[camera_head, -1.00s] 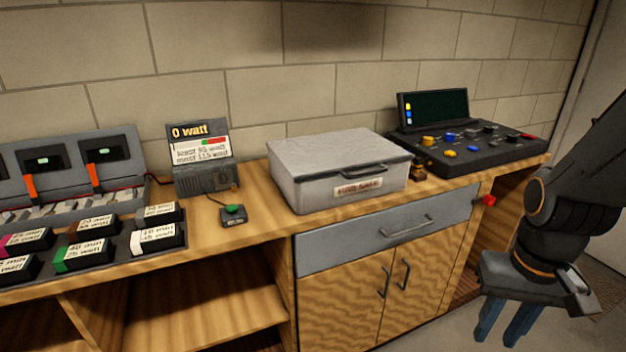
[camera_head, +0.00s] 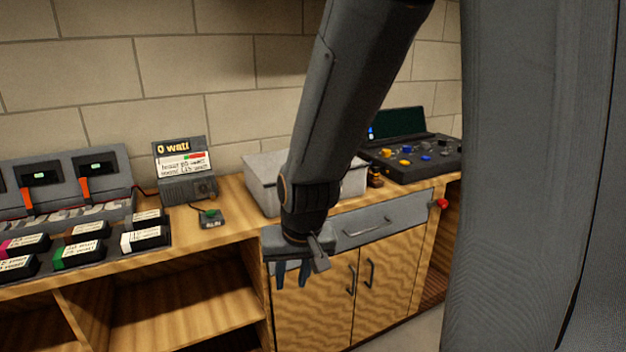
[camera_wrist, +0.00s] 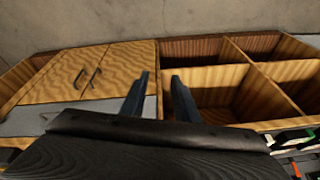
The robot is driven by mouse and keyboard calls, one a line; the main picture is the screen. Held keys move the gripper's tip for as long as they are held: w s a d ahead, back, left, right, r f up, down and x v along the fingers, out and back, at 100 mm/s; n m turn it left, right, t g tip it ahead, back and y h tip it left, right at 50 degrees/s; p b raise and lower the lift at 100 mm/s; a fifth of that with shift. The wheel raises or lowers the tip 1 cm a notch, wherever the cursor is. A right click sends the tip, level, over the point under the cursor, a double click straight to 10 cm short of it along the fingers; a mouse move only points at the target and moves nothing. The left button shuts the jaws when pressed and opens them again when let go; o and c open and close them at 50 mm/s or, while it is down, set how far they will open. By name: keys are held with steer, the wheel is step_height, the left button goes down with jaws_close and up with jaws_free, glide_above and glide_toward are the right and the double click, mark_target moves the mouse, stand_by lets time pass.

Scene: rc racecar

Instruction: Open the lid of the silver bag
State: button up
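The silver bag (camera_head: 262,178) is a grey box-shaped case with a flat lid, standing on the wooden counter. In the head view my arm covers its middle and most of its front; the lid looks closed. My gripper (camera_head: 292,276) hangs in front of the counter, below the bag's level, pointing down. It also shows in the wrist view (camera_wrist: 160,92), with its two blue fingers apart and nothing between them. The bag is not in the wrist view.
A grey drawer (camera_head: 375,225) and wooden cupboard doors (camera_head: 385,285) lie below the counter. A power display (camera_head: 183,172) and a small green-button box (camera_head: 211,217) stand left of the bag. A control console (camera_head: 415,155) stands right. Open shelves (camera_head: 185,310) are at lower left.

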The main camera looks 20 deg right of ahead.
steer(key=w+d+r+m+t+h, duration=0.25)
steer(key=w+m, duration=0.35)
steer(key=w, duration=0.3)
steer(key=w+d+r+m+t+h, duration=0.1)
steer(key=w+d+m+t, duration=0.1)
steer(key=w+m+t, duration=0.45)
steer(key=w+d+r+m+h, duration=0.1)
steer(key=w+d+m+h, duration=0.1)
steer(key=d, duration=0.3)
steer(key=w+d+r+m+h+p, duration=0.1)
steer(key=w+d+m+h, duration=0.2)
steer(key=w+d+m, duration=0.1)
steer(key=w+d+r+m+h, duration=0.1)
steer(key=w+d+m+h, duration=0.2)
steer(key=d, duration=0.4)
steer(key=shift+w+d+r+m+g+p, duration=0.15)
steer(key=shift+w+r+m+g+p, duration=0.2)
steer(key=shift+m, duration=0.4)
steer(key=shift+s, duration=0.1)
steer(key=shift+c, duration=0.3)
jaws_close()
